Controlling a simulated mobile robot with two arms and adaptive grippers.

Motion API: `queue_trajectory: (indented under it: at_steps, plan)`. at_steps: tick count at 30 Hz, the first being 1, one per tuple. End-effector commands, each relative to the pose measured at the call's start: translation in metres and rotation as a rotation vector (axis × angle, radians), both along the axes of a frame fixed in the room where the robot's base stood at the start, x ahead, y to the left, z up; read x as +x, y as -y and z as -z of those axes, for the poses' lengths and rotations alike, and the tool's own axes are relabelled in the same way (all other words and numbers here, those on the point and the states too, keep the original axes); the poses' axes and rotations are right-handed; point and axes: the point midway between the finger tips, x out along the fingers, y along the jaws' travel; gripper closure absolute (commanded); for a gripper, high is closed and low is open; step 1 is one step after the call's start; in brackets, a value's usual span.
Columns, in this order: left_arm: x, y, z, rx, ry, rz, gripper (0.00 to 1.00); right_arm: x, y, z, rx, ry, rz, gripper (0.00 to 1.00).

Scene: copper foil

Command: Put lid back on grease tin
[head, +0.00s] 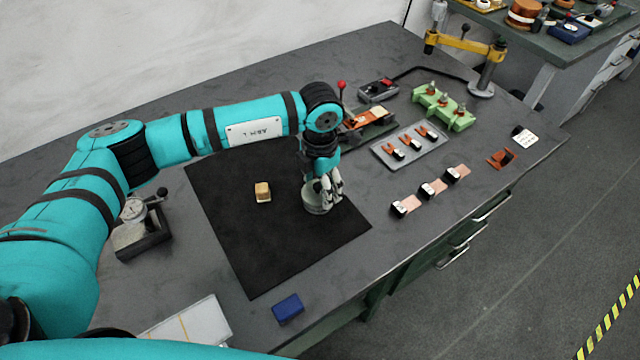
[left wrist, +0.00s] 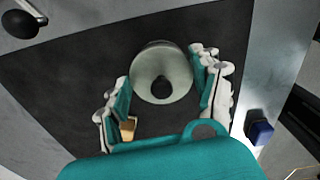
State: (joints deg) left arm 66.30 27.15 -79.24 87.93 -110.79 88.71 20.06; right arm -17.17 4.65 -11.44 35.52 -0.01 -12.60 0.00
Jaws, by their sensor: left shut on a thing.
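A round grey-green lid with a black knob (left wrist: 165,70) is between the fingers of my left gripper in the left wrist view (left wrist: 162,92). My left gripper (head: 325,190) is shut on it and points down, low over the black mat. Below the fingers in the head view is the grey, round-sided grease tin (head: 318,208), standing on the mat. The gripper hides most of the tin's top, so I cannot tell whether the lid touches the tin's rim. My right gripper is in neither view.
A small tan block (head: 263,191) lies left of the tin on the black mat (head: 250,250). A blue block (head: 287,308) is near the front edge. A grey tray (head: 410,148) with small parts and a green fixture (head: 443,107) stand to the right. The mat's front is clear.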

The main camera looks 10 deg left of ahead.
Motion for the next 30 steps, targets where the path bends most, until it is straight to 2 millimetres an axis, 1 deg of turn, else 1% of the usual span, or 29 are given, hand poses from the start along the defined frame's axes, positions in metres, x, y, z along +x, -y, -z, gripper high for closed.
queue_trajectory:
  at_steps: [9,10,16,22,24,30]
  plan:
    - [0.0001,0.0000,-0.0004,-0.001,0.001,0.000,0.56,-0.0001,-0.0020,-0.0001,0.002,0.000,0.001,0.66]
    - [0.0001,0.0000,-0.0004,-0.001,0.001,0.000,0.33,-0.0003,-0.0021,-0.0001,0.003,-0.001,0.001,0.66]
    - [0.0001,0.0000,-0.0003,-0.001,0.001,0.000,0.07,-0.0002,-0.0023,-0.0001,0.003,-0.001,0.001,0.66]
    - [0.0001,0.0000,-0.0003,-0.001,0.001,0.000,0.07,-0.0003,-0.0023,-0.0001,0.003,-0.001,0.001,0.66]
    - [0.0001,0.0000,-0.0002,0.000,0.000,0.000,0.00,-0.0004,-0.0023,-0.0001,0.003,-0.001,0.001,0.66]
    - [0.0001,0.0001,-0.0002,0.000,0.000,0.000,0.00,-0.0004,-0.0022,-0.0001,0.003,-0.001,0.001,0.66]
